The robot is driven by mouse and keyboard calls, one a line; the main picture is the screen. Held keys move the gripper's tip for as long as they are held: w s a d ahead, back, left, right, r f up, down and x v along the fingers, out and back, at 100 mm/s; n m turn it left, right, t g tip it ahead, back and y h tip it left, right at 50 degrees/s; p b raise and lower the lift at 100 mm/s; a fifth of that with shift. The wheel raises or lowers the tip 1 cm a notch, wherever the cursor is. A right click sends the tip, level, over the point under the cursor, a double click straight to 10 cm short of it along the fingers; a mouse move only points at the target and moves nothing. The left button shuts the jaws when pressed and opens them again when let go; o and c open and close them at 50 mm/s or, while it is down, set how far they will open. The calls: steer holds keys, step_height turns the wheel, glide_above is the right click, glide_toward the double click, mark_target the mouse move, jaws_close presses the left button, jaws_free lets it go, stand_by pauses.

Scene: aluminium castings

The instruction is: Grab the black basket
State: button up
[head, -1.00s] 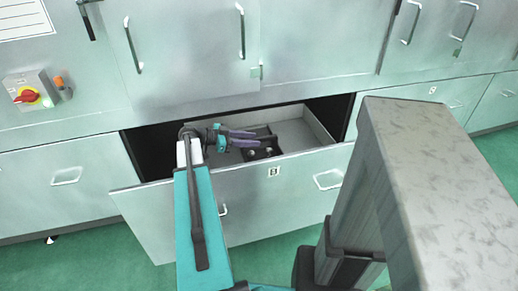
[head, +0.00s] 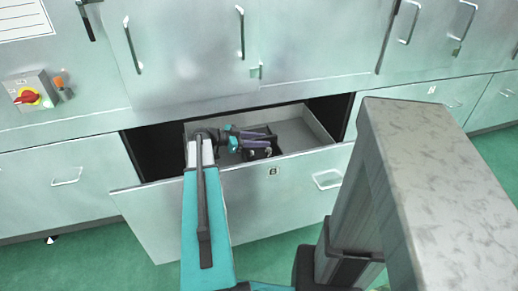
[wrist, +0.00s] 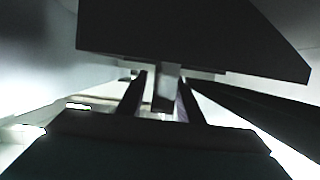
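The black basket (head: 260,154) is a small dark shape with a few light spots, low inside the open drawer. My gripper (head: 272,141) reaches over the drawer from the left, its two purple fingers apart and partly covering the basket. I cannot tell whether they touch it. In the wrist view the two dark fingers (wrist: 160,97) are also apart, with a greyish upright piece between them that I cannot identify. A large dark shape fills the top of that view; whether it is the basket is unclear.
The open drawer (head: 300,131) has bare grey floor right of the basket. Its front panel (head: 285,195) stands between my base and the inside. Cabinet doors with bar handles rise behind it. A red rotary switch (head: 28,97) is at the left.

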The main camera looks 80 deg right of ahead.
jaws_close()
stand_by(1.3)
